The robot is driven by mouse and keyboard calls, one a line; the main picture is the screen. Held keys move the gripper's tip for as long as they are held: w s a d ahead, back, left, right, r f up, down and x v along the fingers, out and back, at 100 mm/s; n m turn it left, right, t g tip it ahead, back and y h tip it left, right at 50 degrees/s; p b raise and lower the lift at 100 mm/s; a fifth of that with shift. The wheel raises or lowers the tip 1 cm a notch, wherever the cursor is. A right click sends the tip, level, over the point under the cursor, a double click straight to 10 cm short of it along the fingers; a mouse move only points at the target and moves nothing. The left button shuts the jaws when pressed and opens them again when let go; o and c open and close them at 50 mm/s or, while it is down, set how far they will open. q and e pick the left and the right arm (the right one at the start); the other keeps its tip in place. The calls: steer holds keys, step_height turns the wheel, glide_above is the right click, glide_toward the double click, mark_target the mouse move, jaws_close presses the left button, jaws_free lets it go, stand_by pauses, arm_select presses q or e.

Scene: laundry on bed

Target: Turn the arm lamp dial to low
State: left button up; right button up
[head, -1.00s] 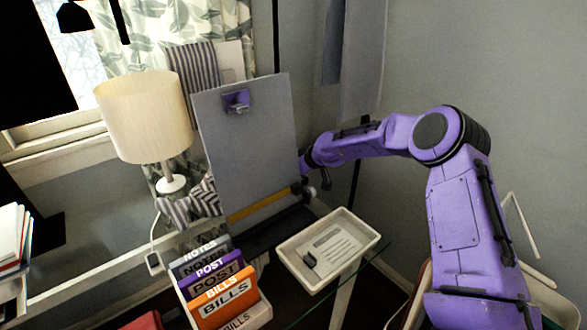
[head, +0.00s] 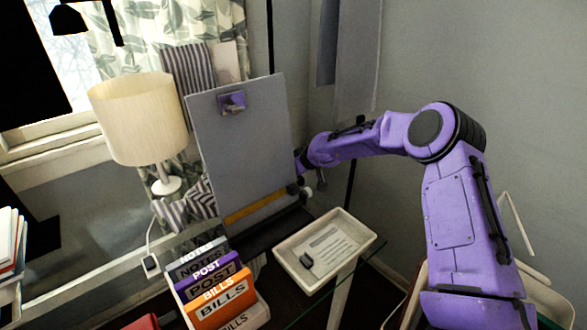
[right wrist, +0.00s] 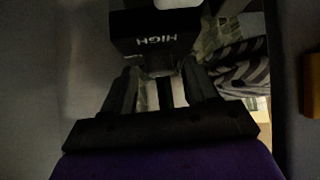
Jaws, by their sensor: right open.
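In the right wrist view, a black block (right wrist: 155,45) with the word HIGH, seen upside down, is just ahead of my right gripper (right wrist: 163,74). The gripper's two fingers are open and reach to the block's lower edge. A pale piece shows dimly between the fingers; I cannot tell whether it is the dial or whether the fingers touch it. No LOW mark is readable. In the head view, my right arm reaches behind an upright grey board (head: 245,145), which hides the right gripper and the block. My left gripper is not in view.
A cream-shaded table lamp (head: 138,118) stands left of the board. A letter holder (head: 262,312) with labelled folders and a white tray (head: 283,258) are in front. Striped cloth (head: 180,210) lies beside the board. A grey wall (head: 520,60) is at the right.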

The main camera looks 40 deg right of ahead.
steer(key=v, duration=1)
steer(key=shift+d, duration=0.15)
steer(key=w+r+n+g, duration=0.2)
steer(key=w+n+g, duration=0.3)
steer(key=shift+m+y, duration=0.3)
steer(key=shift+y, duration=0.1)
steer(key=x, duration=0.6)
steer(key=p+x, duration=0.1)
steer(key=x, duration=0.2)
steer(key=shift+d+f, duration=0.2)
steer(key=shift+f, duration=0.25)
